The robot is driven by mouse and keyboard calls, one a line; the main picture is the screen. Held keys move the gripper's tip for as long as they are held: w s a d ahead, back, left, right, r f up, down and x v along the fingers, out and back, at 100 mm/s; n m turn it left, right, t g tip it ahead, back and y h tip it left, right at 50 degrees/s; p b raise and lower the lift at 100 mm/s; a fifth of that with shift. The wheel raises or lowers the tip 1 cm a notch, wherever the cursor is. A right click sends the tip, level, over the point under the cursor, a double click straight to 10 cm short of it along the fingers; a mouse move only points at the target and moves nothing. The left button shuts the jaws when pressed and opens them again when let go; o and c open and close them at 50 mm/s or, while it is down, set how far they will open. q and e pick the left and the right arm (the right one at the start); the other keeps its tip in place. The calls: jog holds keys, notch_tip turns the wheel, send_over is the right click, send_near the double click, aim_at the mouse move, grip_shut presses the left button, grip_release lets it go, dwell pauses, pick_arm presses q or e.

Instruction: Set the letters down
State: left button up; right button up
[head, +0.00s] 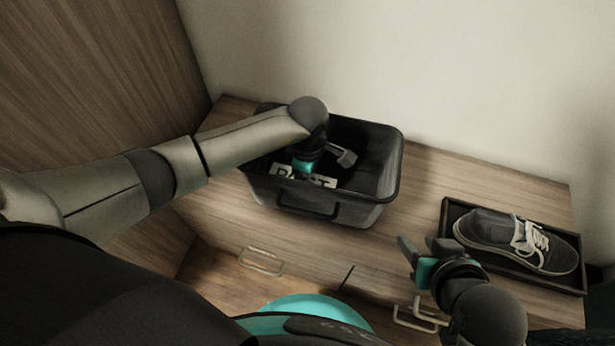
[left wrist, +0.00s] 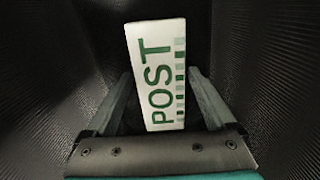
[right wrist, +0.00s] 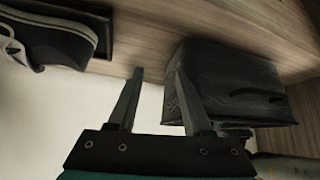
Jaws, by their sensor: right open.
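The letters (head: 322,182) show as a white piece with green POST lettering inside the black basin (head: 394,160). Only one face shows, so I cannot tell how many there are. My left gripper (head: 328,163) reaches down into the basin, partly hiding the letters. In the left wrist view, the letters (left wrist: 155,75) lie between and beyond the left gripper's spread fingers (left wrist: 161,72), with dark gaps at both sides. The left gripper is open. My right gripper (head: 418,246) is open and empty, in front of the cabinet top, left of the shoe tray.
The basin stands on a wooden cabinet top (head: 420,205) against a pale wall. A dark tray (head: 448,212) holding a grey shoe (head: 490,232) is at the right. Drawer handles (head: 262,260) stick out from the cabinet front. Bare wood lies between basin and tray.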

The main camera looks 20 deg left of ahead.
pick_arm(q)
jog(key=shift+o, duration=0.6)
jog(key=shift+r+p, duration=0.3)
jog(key=shift+r, duration=0.15)
jog(key=shift+r+p, duration=0.55)
jog(key=shift+r, duration=0.4)
notch_tip(320, 180, up, 10)
jog(key=p, duration=0.4)
jog(key=shift+f, duration=0.25)
pick_arm(e)
jog(key=s+d+f+g+h, duration=0.1)
jog(key=s+d+f+g, duration=0.2)
jog(key=f, duration=0.6)
jog(key=shift+s+g, duration=0.55)
jog(key=shift+g, duration=0.05)
jog(key=shift+d, duration=0.1)
